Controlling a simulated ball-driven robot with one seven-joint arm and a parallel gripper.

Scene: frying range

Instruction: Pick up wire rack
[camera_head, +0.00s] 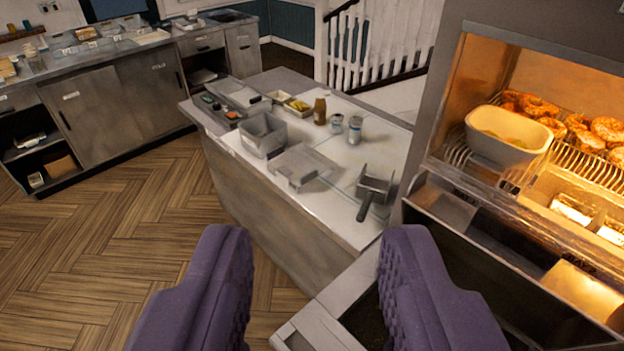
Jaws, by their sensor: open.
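A wire rack (597,171) shows inside the lit cabinet at the right, as thin parallel metal bars. Ring-shaped browned pieces (606,128) lie on it. A pale tub (505,140) stands at its left part and hides some of the bars. The rack's right end is cut off by the picture edge. My gripper (315,245) shows as two purple fingers at the bottom of the view, spread wide with nothing between them. It is apart from the rack, which is up and to the right.
A steel counter (310,222) stands ahead with a grey bin (263,135), a flat lidded box (300,166), a dark-handled scoop (372,190) and bottles. Another counter (110,100) lines the back left. Wood floor (130,240) is clear at the left. The lit cabinet (445,100) walls off the right.

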